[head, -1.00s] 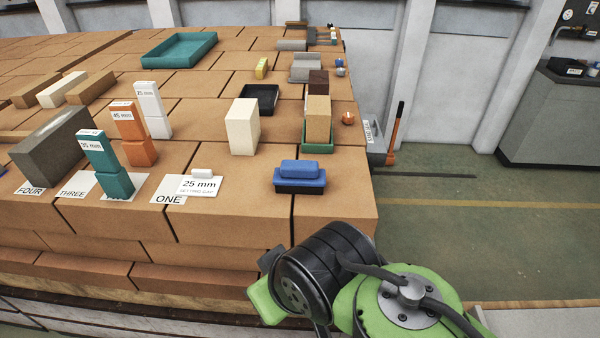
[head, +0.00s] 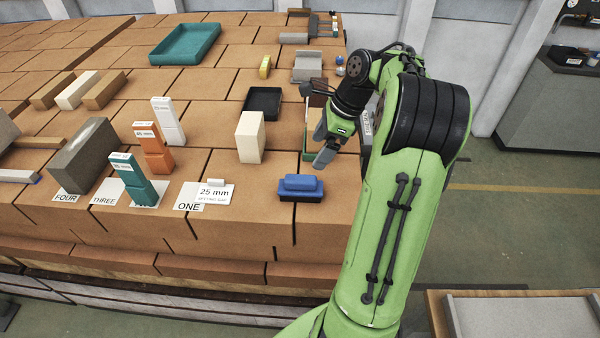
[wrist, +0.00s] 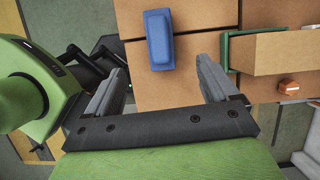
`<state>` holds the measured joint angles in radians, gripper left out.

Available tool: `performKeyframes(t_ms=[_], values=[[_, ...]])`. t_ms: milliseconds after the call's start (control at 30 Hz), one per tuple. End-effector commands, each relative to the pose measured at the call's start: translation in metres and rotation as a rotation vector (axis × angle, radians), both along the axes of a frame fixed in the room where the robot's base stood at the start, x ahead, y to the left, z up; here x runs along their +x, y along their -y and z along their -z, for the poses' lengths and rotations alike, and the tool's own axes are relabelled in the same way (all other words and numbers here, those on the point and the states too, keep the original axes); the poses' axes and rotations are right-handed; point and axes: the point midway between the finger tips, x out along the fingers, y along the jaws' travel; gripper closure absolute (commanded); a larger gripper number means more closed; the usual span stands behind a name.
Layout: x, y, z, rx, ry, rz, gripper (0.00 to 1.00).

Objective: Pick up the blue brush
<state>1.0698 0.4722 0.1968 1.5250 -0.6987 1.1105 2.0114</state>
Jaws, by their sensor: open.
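The blue brush (head: 300,187) lies near the front right of the brick stack in the head view, with a blue top above a dark blue lower part. It also shows in the wrist view (wrist: 159,40), at the top, ahead of the gap between the fingers. My gripper (head: 323,145) is open and empty, held above the bricks behind and to the right of the brush in the head view. Its two grey fingers also show in the wrist view (wrist: 160,85), spread apart and not touching the brush.
A cream block (head: 250,137) and a black tray (head: 262,101) stand behind the brush. A green tray with a tan block (wrist: 268,50) is right of the fingers in the wrist view.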

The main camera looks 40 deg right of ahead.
Motion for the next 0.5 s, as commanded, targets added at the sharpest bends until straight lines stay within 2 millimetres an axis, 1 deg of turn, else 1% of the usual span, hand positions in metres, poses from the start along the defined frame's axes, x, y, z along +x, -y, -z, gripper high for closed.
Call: performKeyframes(t_ms=[33, 67, 133, 300, 400, 500], values=[[-0.001, 0.006, 0.0, 0.015, -0.005, 0.031, 0.13], [-0.001, 0.007, 0.003, 0.022, -0.008, 0.041, 0.13], [0.002, 0.004, 0.015, 0.027, -0.01, 0.048, 0.13], [0.012, -0.009, 0.059, 0.026, -0.013, 0.044, 0.13], [0.019, -0.016, 0.081, 0.026, -0.012, 0.044, 0.13], [0.023, -0.021, 0.097, 0.024, -0.011, 0.045, 0.13]])
